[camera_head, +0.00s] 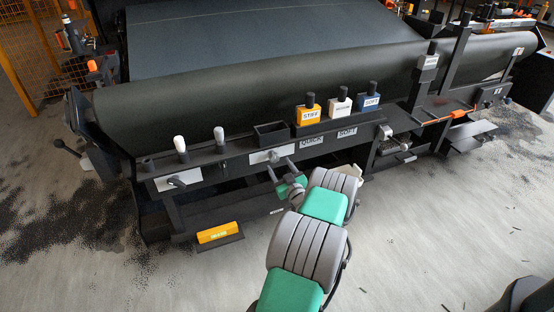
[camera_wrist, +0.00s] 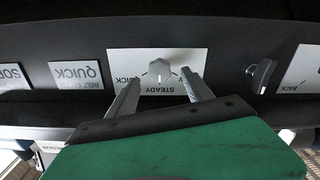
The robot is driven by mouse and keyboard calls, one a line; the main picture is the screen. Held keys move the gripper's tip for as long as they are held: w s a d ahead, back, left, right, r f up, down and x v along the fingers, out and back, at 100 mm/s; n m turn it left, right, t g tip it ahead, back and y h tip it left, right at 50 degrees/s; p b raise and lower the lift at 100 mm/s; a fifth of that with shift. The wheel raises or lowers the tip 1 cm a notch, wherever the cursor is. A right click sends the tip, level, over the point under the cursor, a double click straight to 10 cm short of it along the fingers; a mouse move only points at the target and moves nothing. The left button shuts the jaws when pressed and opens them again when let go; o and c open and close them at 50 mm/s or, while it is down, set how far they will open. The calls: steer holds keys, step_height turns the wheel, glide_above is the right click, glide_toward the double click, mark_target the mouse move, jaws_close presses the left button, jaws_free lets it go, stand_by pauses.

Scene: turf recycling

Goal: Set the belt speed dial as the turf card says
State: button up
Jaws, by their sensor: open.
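The dial (camera_wrist: 160,72) is a light grey knob on a white plate (camera_wrist: 190,58), shown upside down in the wrist view. STEADY is printed at its lower side and part of QUICK at its left; I cannot tell its setting clearly. The plate also shows in the head view (camera_head: 257,157). A card reading QUICK (camera_wrist: 77,74), with BELT in small print, and one reading SOFT (camera_wrist: 12,76) are beside it; the head view shows QUICK (camera_head: 311,141) and SOFT (camera_head: 347,132). My gripper (camera_wrist: 160,78) is open, its fingers apart on either side of the dial.
Another knob (camera_head: 178,182) sits on a plate further left; the wrist view shows a knob (camera_wrist: 262,75) beside a BACK label. Blocks marked STIFF (camera_head: 309,114), a white one (camera_head: 340,105) and SOFT (camera_head: 369,103) stand above the cards. A dark roll (camera_head: 250,85) lies behind.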

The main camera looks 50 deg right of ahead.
mark_target(275, 159)
steer(key=x, duration=0.5)
steer(key=shift+b, duration=0.35)
jaws_close()
